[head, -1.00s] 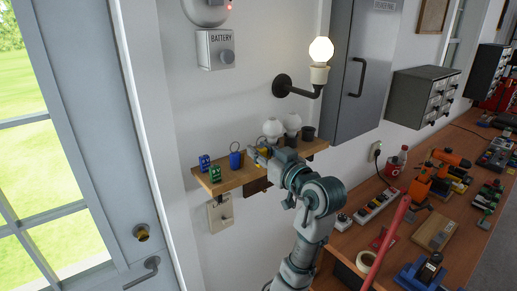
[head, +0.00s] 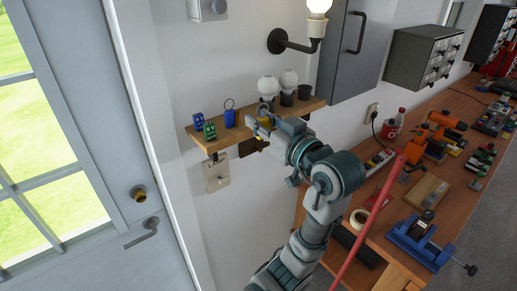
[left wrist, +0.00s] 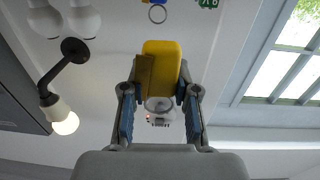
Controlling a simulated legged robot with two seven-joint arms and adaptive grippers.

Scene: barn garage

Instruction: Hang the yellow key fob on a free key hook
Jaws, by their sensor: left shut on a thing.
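The yellow key fob (left wrist: 161,66) is between the fingers of my left gripper (left wrist: 160,98), with a ring below it in the left wrist view. A blue fob with a ring (head: 230,117) stands on the shelf, left of the gripper. The key hooks cannot be made out clearly; a dark brown piece (head: 247,147) shows under the shelf, partly behind the gripper. My right gripper is not in view.
White bulbs (head: 267,86) and dark cups (head: 304,92) stand on the shelf's right; blue and green blocks (head: 209,131) stand on its left. A lit wall lamp (head: 318,29) is above. A cluttered workbench (head: 409,190) lies right, a door (head: 75,200) left.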

